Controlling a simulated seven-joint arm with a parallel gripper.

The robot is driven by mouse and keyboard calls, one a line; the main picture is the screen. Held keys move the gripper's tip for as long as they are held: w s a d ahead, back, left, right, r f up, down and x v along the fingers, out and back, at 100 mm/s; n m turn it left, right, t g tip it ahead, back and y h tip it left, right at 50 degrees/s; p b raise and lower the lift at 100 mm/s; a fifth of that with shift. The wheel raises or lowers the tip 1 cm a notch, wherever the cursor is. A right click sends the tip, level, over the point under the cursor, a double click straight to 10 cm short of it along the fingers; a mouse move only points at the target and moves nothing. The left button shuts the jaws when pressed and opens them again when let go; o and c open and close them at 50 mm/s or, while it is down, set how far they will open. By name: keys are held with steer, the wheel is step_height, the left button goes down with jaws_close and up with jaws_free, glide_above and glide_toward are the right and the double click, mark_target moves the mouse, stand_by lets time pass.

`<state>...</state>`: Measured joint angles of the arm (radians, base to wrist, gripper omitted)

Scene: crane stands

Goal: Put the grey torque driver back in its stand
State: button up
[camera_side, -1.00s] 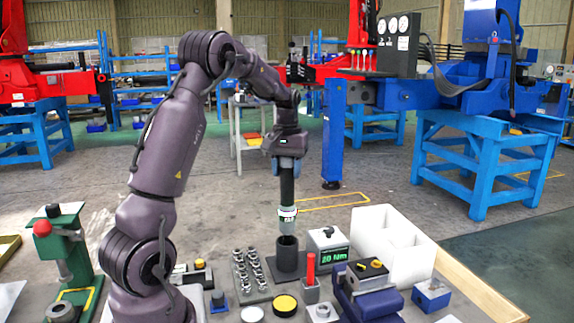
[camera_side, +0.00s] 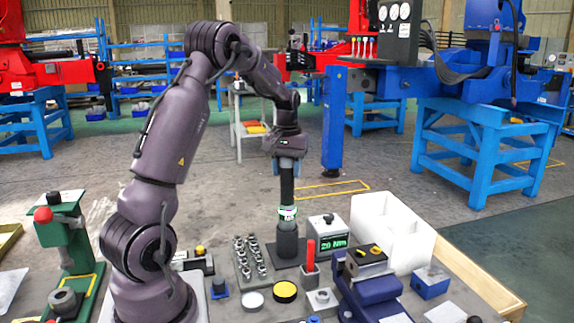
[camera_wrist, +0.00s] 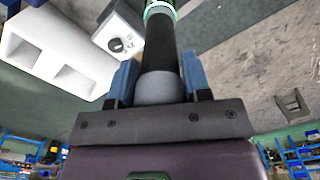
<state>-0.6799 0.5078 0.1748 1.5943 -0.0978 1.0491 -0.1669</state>
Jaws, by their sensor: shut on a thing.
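The torque driver (camera_side: 287,190) is upright, with a black grip, a bright green-white band and a short grey part below it. My gripper (camera_side: 287,166) is shut on its top end. In the wrist view my gripper's blue fingers (camera_wrist: 160,82) sit on both sides of the driver (camera_wrist: 160,45), at its grey end. The stand (camera_side: 287,246) is a dark tube on a flat base. The driver's lower end is inside the tube's mouth, with the band just above the rim. How deep it reaches is hidden. The stand is not visible in the wrist view.
A grey box with a green display (camera_side: 328,237) stands just right of the stand, with a white divided bin (camera_side: 385,235) beyond. A red-handled tool (camera_side: 310,255) is close in front. A socket rack (camera_side: 250,258) is at left, with yellow and white discs nearby.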

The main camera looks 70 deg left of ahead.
mark_target(287, 179)
steer(key=shift+f, duration=1.25)
steer(key=o, duration=1.3)
steer(key=shift+f, duration=0.1)
steer(key=shift+o, duration=0.2)
steer(key=shift+f, duration=0.15)
steer(key=shift+r, duration=2.6)
step_height(287, 179, up, 13)
